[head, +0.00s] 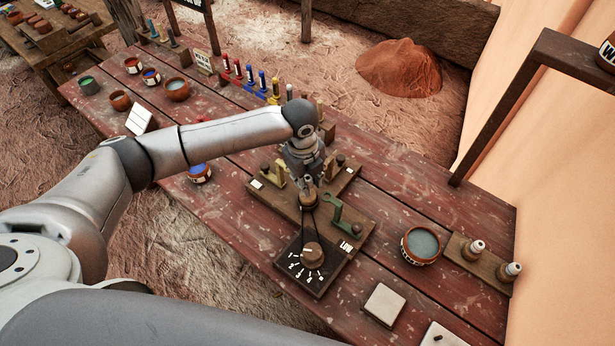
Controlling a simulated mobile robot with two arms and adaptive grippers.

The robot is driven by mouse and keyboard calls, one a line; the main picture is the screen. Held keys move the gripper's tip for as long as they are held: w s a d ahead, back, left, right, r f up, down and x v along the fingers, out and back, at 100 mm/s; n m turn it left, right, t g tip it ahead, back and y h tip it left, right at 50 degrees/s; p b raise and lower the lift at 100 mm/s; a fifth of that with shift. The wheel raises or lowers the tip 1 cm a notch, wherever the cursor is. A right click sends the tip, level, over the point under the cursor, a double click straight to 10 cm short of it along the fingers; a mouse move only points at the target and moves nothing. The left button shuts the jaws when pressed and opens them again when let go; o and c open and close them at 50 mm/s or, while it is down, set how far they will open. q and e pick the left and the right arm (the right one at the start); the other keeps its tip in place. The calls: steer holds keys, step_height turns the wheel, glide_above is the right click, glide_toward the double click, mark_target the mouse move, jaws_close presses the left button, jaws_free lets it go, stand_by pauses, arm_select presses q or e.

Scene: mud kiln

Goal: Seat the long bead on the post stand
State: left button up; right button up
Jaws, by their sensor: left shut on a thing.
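My left gripper (307,181) points down over the wooden jig board (270,205) in the middle of the red table. It is shut on a small tan-brown piece (308,198), mostly hidden by the fingers. I cannot tell whether this piece is the long bead, or whether it touches the board. A dark cord or belt runs from there to a round brown knob (312,254) on a black numbered dial plate (318,279). No post stand can be made out for certain; small coloured upright pieces (249,75) stand in a row at the back. My right gripper is not in view.
A yellow bracket (274,174) and a green bracket (344,218) stand on the board near the gripper. A bowl (421,245), a wooden block with two capped bottles (468,267) and a pale tile (384,304) are to the right. Bowls (177,90) stand far left.

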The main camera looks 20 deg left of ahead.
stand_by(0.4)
arm_select(q)
steer(key=shift+p, duration=0.35)
steer(key=shift+f+p, duration=0.25)
steer(key=shift+p, duration=0.25)
stand_by(0.8)
steer(key=shift+f, duration=1.7)
stand_by(1.8)
steer(key=o, duration=0.9)
steer(key=shift+c, duration=0.2)
steer(key=shift+o, duration=0.3)
steer(key=o, duration=0.4)
steer(key=shift+s, duration=0.1)
steer(key=shift+r, duration=0.1)
